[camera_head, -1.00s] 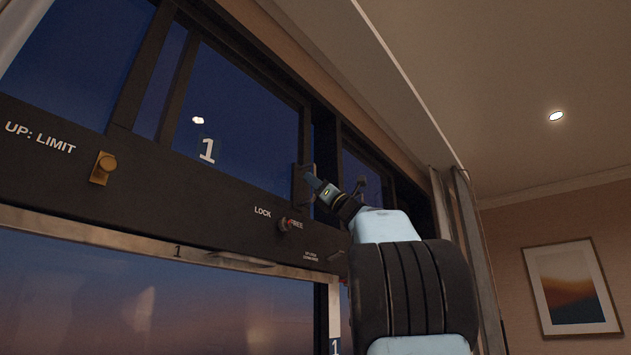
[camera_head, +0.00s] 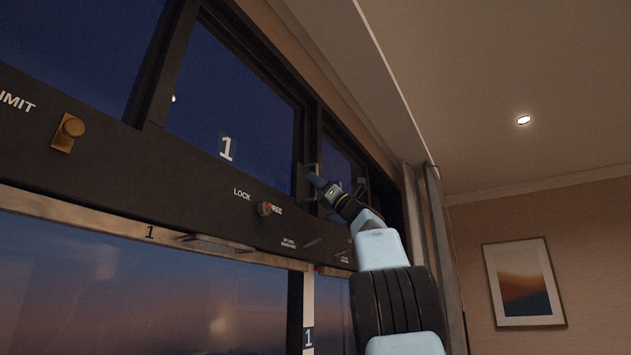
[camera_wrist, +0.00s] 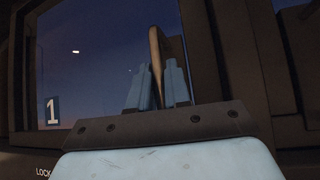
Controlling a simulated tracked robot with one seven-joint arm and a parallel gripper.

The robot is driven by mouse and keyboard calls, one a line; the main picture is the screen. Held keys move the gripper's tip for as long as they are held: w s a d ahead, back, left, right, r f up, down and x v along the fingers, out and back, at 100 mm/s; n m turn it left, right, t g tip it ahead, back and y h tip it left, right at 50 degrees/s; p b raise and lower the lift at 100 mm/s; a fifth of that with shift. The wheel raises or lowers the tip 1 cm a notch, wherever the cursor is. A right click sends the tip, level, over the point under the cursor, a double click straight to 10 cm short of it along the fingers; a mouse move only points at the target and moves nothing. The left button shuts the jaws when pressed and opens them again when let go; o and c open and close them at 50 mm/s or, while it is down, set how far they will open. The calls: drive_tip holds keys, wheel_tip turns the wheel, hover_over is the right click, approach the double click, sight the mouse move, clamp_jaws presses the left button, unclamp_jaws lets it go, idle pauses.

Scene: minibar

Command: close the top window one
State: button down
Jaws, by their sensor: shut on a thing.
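The top window one is a dark-framed glass pane marked with a white 1 (camera_head: 226,148), above the black rail. It also shows in the wrist view (camera_wrist: 52,111). Its upright pull handle (camera_head: 308,182) is on the right frame edge. My gripper (camera_head: 316,183) is at this handle. In the wrist view, my gripper's two blue fingers (camera_wrist: 157,85) are shut on the handle (camera_wrist: 155,45), one on each side. The pane's left upright (camera_head: 160,60) stands close beside a thinner upright. Whether the right edge touches its jamb cannot be told.
The black rail carries a brass knob (camera_head: 70,130) and a LOCK/FREE knob (camera_head: 264,208). A lower window with a metal top edge (camera_head: 110,225) is below. Another upper pane (camera_head: 340,170) is to the right. A framed picture (camera_head: 523,283) hangs on the far wall.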

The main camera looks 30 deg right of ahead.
drive_tip(key=shift+d, duration=0.15)
drive_tip(key=c, duration=1.2)
unclamp_jaws()
drive_tip(key=shift+d, duration=0.2)
drive_tip(key=shift+c, duration=0.2)
drive_tip(key=shift+o, duration=0.2)
drive_tip(key=shift+a, duration=0.1)
drive_tip(key=shift+f, duration=0.1)
drive_tip(key=v, duration=1.3)
drive_tip(key=shift+f, duration=0.35)
drive_tip(key=shift+s+d+m, duration=0.1)
drive_tip(key=shift+d+m, duration=0.1)
drive_tip(key=shift+m, duration=0.2)
